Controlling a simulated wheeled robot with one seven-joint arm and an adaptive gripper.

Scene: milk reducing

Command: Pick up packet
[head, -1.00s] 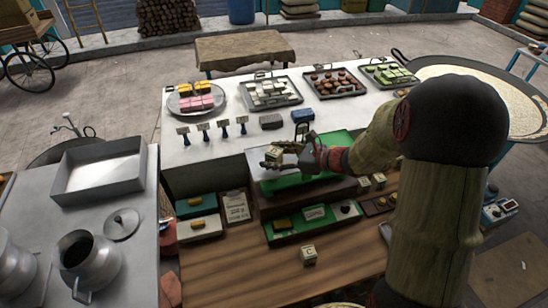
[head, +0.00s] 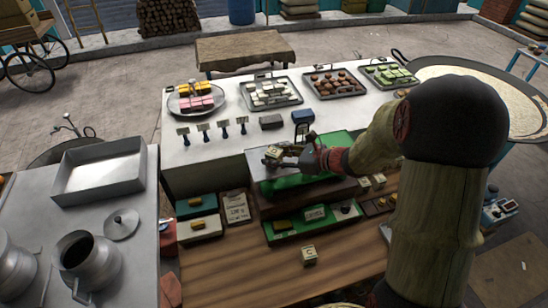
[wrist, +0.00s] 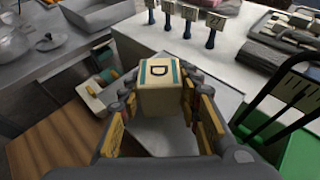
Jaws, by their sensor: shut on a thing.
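A small cream cube packet (wrist: 160,88) with a letter D and blue-green bands sits between my gripper's fingers in the wrist view. In the head view this packet (head: 272,153) is over a grey metal plate (head: 262,173) in front of the white counter. My gripper (head: 282,157) is shut on it, with a finger on each side. Whether the packet's underside touches the plate is hard to tell. Another cube packet (head: 309,255) stands on the wooden counter, and two more packets (head: 364,183) and (head: 379,180) stand to the right of my gripper.
Trays of sweets (head: 271,93) and a round plate of coloured blocks (head: 196,97) are on the white counter. Several small label stands (head: 204,133) line its front. A green tray (head: 290,236) lies below my gripper. The front wooden counter (head: 240,265) is mostly clear.

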